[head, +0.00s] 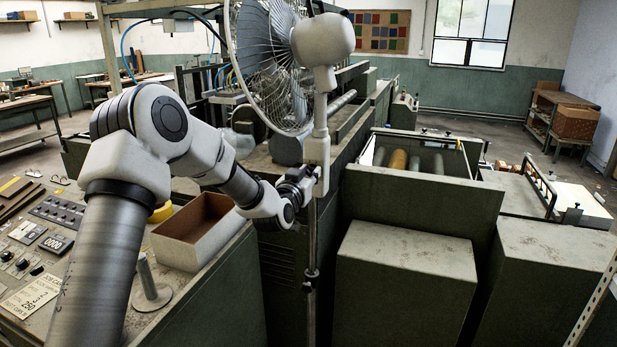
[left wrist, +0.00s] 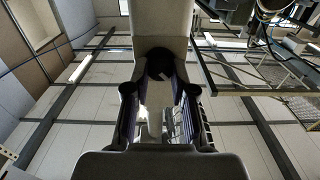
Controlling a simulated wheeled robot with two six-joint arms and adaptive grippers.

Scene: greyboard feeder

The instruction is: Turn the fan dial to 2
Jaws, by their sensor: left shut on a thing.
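The fan (head: 270,60) is a wire-caged pedestal fan with a pale motor housing (head: 325,38), standing on a thin pole. A pale control box (head: 317,150) sits on the pole below the fan head. My left gripper (head: 308,178) reaches in from the left and is at the box's lower part. In the left wrist view, a dark round dial (left wrist: 160,62) shows on the box's pale body (left wrist: 160,22), and the fingers of my left gripper (left wrist: 160,82) stand on either side of it, shut on it. The dial's numbers and pointer are not readable. My right gripper is not in view.
A control panel (head: 38,245) with switches and an open box (head: 195,232) lie below my left arm. Green machine housings (head: 420,210) stand right of the fan pole. A machine with rollers (head: 398,160) is behind them. Open floor lies at the far right.

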